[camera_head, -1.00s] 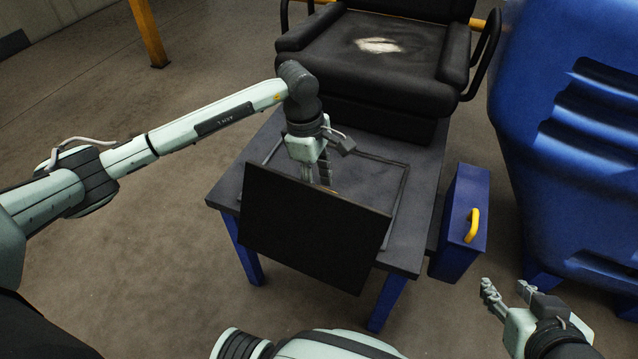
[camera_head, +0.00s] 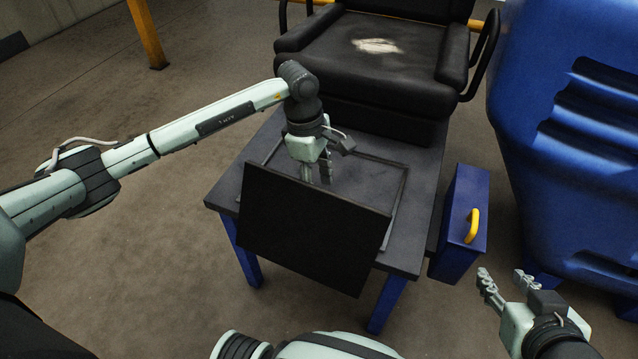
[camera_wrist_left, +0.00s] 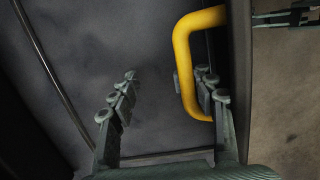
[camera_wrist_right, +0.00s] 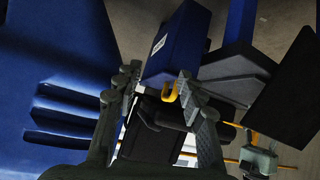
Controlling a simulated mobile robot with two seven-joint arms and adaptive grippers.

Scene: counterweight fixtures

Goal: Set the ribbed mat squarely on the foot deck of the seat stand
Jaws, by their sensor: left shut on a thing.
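The dark flat mat (camera_head: 312,232) hangs steeply tilted in front of the near edge of the seat stand's foot deck (camera_head: 225,192); whether it touches the deck is unclear. Its ribs do not show. The deck has a thin raised frame (camera_head: 402,190), partly hidden by the mat and my arm. My left gripper (camera_head: 317,180) is behind the mat's upper edge, shut on its yellow handle (camera_wrist_left: 182,70). In the left wrist view one finger lies in the handle loop and the mat (camera_wrist_left: 240,80) is edge-on. My right gripper (camera_head: 506,278) is open and empty at the lower right.
The black padded seat (camera_head: 375,60) stands at the back of the deck. A blue box with a yellow grip (camera_head: 460,220) stands at the deck's right side, and a large blue body (camera_head: 570,130) fills the right. Open floor (camera_head: 130,230) lies to the left.

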